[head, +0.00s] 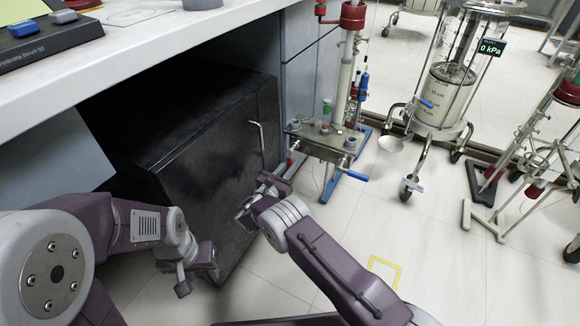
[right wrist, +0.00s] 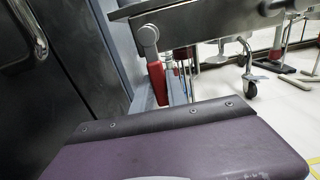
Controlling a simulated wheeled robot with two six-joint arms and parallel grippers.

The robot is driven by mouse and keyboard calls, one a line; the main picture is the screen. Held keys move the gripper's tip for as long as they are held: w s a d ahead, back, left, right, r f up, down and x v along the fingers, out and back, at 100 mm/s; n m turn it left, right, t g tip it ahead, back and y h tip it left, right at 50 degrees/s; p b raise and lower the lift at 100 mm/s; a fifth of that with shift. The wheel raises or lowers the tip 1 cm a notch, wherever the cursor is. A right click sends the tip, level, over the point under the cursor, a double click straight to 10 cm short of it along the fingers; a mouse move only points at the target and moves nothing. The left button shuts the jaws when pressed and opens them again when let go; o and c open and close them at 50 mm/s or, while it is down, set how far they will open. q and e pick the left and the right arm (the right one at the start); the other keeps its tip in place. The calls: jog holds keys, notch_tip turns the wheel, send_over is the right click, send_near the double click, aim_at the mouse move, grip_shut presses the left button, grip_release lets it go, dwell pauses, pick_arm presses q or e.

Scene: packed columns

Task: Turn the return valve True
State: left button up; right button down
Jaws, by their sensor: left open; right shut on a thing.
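A steel bench cart (head: 328,143) stands beside the dark cabinet. A valve with a red lever (head: 291,159) is on its near left side, and one with a blue lever (head: 354,175) is on its near right. No readable label shows which is the return valve. My right gripper (head: 274,182) is shut at the red lever, its jaws partly hidden. My left gripper (head: 193,276) is open and empty, low in front of the cabinet.
A dark cabinet (head: 205,150) with a bar handle stands under the white counter (head: 150,50), left of my right gripper. A glass vessel on a wheeled frame (head: 440,95) reads 0 kPa. The floor at front right is clear, with yellow tape (head: 385,262).

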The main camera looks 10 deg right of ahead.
jog(key=shift+f, duration=0.1)
jog(key=c, duration=1.3)
grip_release()
jog(key=shift+s+a+r+p, duration=0.2)
jog(key=shift+p, duration=0.1)
jog(key=p+v, duration=0.4)
jog(key=v, duration=0.4)
jog(key=shift+s+a+f, duration=0.15)
jog(key=shift+s+a, duration=0.05)
jog(key=shift+s, duration=0.05)
